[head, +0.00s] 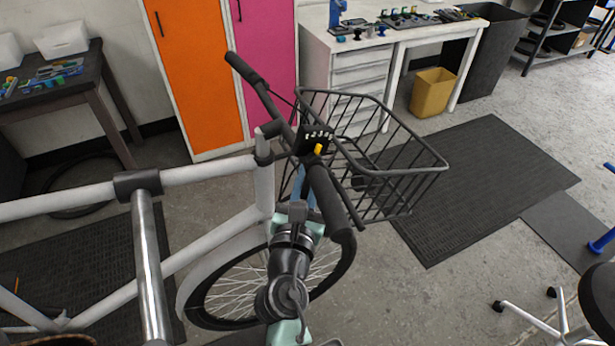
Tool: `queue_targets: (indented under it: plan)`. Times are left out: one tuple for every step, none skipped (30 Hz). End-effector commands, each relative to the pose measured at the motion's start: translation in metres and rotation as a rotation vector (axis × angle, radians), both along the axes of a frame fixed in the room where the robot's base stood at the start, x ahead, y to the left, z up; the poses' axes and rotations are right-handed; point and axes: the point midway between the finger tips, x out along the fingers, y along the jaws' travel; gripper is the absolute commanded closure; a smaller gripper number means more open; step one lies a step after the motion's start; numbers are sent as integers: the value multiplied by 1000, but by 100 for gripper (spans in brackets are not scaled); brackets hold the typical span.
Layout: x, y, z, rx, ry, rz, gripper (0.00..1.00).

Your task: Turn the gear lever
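The gear lever (318,149) is a small yellow piece on a black panel (316,134) with a row of pale number marks. The panel sits on the bike's handlebar, between the two dark grips. My gripper (304,184) shows as narrow blue fingers just below the panel and left of the near grip. The fingers look apart from the yellow lever. Their tips are small and partly hidden by the handlebar, so I cannot tell whether they are open or shut.
The near grip (331,203) is close to the right of my gripper. A black wire basket (405,180) is right of the handlebar. The pale bike frame (210,170) runs left. A workbench (350,60) and an orange locker (200,70) stand behind. Floor at right is mostly clear.

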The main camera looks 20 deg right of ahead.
Motion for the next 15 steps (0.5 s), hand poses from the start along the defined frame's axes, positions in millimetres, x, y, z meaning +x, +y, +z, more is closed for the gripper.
queue_targets:
  plan:
    - [0, 0, 0, 1, 1, 0, 100]
    - [0, 0, 0, 1, 1, 0, 100]
    - [0, 1, 0, 4, 1, 1, 100]
    - [0, 1, 1, 9, 1, 1, 100]
    - [0, 1, 2, 16, 2, 1, 100]
    - [0, 2, 4, 30, 3, 2, 100]
    - [0, 3, 5, 43, 4, 2, 100]
    - [0, 4, 6, 58, 5, 3, 100]
    - [0, 6, 7, 81, 5, 3, 100]
    - [0, 7, 8, 99, 6, 2, 100]
    - [0, 7, 9, 119, 7, 1, 100]
    - [0, 9, 9, 142, 8, 1, 100]
    - [0, 10, 9, 159, 9, 1, 100]
    - [0, 11, 9, 176, 9, 1, 100]
    - [0, 12, 8, 196, 9, 2, 100]
